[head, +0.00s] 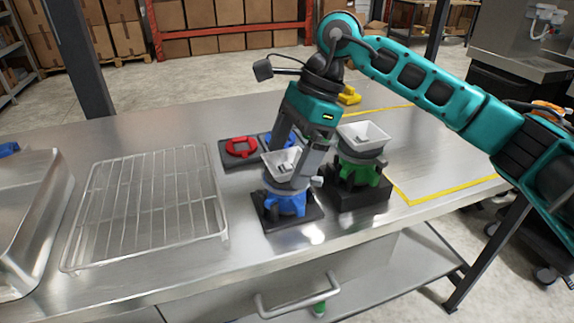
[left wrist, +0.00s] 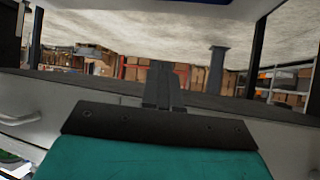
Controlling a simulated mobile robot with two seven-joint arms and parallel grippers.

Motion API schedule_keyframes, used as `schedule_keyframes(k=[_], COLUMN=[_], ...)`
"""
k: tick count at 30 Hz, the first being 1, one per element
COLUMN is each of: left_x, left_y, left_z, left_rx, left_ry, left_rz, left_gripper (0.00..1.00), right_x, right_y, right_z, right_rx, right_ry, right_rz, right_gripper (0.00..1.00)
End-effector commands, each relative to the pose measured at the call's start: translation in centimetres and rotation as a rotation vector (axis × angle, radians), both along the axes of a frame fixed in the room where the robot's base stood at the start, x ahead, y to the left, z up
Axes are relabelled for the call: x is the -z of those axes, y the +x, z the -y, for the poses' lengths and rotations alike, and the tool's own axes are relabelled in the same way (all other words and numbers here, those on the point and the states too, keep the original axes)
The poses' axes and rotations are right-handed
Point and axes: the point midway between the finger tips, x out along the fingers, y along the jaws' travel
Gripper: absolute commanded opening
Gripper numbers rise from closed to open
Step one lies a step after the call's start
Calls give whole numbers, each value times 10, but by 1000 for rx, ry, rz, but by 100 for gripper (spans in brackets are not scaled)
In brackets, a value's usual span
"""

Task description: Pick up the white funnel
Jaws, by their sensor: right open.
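A white square funnel (head: 281,160) sits on top of a blue dispenser (head: 286,203) on a black base. A second white funnel (head: 364,136) sits on a green dispenser (head: 360,173) just to the right. My right gripper (head: 297,166) points down with open fingers at the funnel on the blue dispenser, and its fingers hide part of that funnel. I cannot tell whether they touch it. My left gripper (left wrist: 164,88) is out of the head view. Its fingers show in the left wrist view, away from the funnels, and their gap is unclear.
A wire rack (head: 150,205) lies on the steel table (head: 120,130) at left, beside a metal pan (head: 30,220). A red part (head: 241,147) and a blue one stand behind the blue dispenser, and a yellow part (head: 349,96) farther back. Yellow tape marks a clear area at right.

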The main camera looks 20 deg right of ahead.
Motion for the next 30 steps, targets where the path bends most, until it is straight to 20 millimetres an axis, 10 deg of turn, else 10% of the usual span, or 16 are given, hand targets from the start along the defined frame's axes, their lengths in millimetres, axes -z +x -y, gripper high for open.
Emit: schedule_keyframes(k=[21,30], left_x=[-1,-1], left_y=[1,1], left_z=[0,0], left_rx=[1,0], left_ry=[0,1], left_rz=[2,2], left_gripper=[0,0], right_x=[-1,-3], right_y=[0,0], right_z=[0,0], right_rx=[0,0], right_ry=[0,0], right_rz=[-1,0], right_gripper=[39,38])
